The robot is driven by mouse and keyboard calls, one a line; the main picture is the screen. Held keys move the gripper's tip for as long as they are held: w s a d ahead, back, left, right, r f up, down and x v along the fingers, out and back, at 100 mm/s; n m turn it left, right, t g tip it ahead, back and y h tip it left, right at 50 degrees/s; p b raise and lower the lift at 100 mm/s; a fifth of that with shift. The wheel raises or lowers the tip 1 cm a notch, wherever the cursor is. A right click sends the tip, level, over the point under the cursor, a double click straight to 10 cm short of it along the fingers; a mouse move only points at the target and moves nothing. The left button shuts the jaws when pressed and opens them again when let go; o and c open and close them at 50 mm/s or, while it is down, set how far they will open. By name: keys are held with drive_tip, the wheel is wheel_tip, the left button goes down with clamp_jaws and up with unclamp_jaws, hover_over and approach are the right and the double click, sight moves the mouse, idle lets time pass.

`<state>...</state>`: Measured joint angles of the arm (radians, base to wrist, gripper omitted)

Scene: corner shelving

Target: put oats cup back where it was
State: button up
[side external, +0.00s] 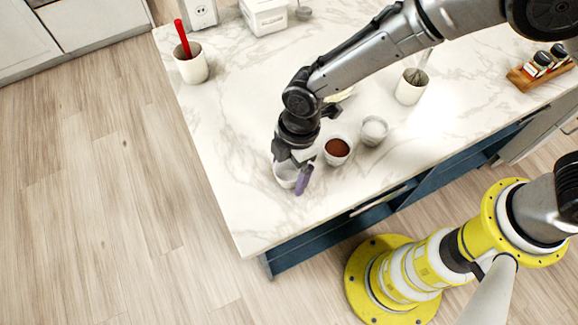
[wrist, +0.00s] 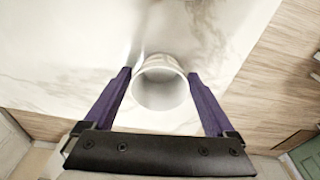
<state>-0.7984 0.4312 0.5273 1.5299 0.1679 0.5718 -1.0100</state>
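A white cup (wrist: 160,88) is between the two purple fingers of my gripper (wrist: 160,75) in the wrist view, with a narrow gap visible on each side. Its inside looks plain pale grey; I cannot make out any contents. In the side view the same cup (side external: 283,174) stands at the near edge of the counter, partly hidden by my gripper (side external: 291,176). Beside it are a cup with brown contents (side external: 337,148) and a cup with pale contents (side external: 374,129). I cannot tell which cup holds oats.
The marble counter (side external: 230,170) is clear to the left of the cups. A white holder with a red utensil (side external: 191,66) stands at the far left, a white utensil cup (side external: 411,88) behind right, and a wooden spice rack (side external: 540,68) at the far right.

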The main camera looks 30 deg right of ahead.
drive_tip(key=shift+o, duration=0.4)
drive_tip(key=shift+r, duration=0.6)
wheel_tip(320, 180, up, 11)
drive_tip(key=d, duration=0.1)
drive_tip(key=shift+d, duration=0.25)
drive_tip(key=shift+r, duration=0.1)
drive_tip(key=d+r+m+t, duration=0.2)
drive_tip(key=d+r+m, duration=0.75)
drive_tip(key=d, duration=0.75)
drive_tip(key=s+d+r+m+t+h, duration=0.1)
drive_tip(key=s+d+r+m+t, duration=0.2)
drive_tip(key=s+d+m, duration=0.6)
drive_tip(key=s+d, duration=0.5)
drive_tip(key=d, duration=0.2)
drive_tip(key=shift+s+r+m+t, duration=0.2)
drive_tip(key=shift+s+m+t, duration=0.05)
drive_tip(key=shift+m+t, duration=0.1)
